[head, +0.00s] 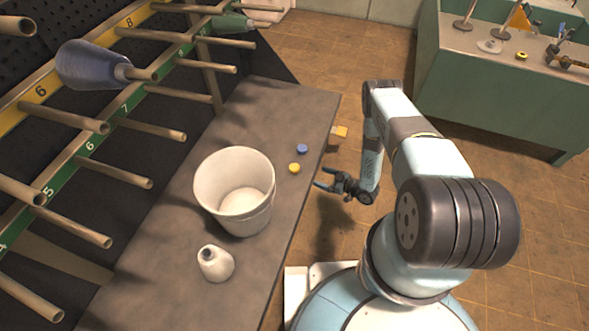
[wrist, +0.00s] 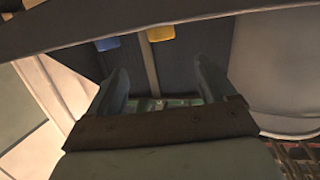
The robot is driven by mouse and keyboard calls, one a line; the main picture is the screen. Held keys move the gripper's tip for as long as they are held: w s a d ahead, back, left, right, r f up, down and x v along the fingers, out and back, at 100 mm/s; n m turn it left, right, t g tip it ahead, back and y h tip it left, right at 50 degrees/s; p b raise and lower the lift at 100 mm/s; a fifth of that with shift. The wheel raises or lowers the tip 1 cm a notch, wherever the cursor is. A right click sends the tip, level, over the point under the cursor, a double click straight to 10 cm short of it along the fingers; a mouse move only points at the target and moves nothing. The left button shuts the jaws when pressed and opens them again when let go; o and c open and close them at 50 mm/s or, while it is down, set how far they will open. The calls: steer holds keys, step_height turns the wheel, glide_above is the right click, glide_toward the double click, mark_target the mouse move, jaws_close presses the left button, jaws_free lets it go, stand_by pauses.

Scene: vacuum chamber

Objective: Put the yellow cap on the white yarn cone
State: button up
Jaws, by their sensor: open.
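The yellow cap (head: 294,168) lies on the dark bench, near its right edge. It also shows near the top of the wrist view (wrist: 160,33), where the scene looks upside down. The white yarn cone (head: 217,265) stands upright on the near part of the bench, with a small dark top. It is not recognisable in the wrist view. My gripper (head: 322,178) is open and empty, just off the bench's right edge, pointing left towards the yellow cap but apart from it. Both fingers show in the wrist view (wrist: 160,68).
A blue cap (head: 302,149) lies just beyond the yellow one. A large white bucket (head: 235,221) stands between the caps and the cone. A pegged rack (head: 121,114) with a blue-grey cone (head: 88,66) rises at left. A green cabinet (head: 497,99) stands far right.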

mark_target(298, 169)
steer(key=x, duration=0.8)
steer(key=shift+a, duration=0.2)
steer(key=shift+x, duration=2.75)
steer(key=shift+r, duration=0.15)
steer(key=shift+c, duration=0.3)
steer(key=c, duration=1)
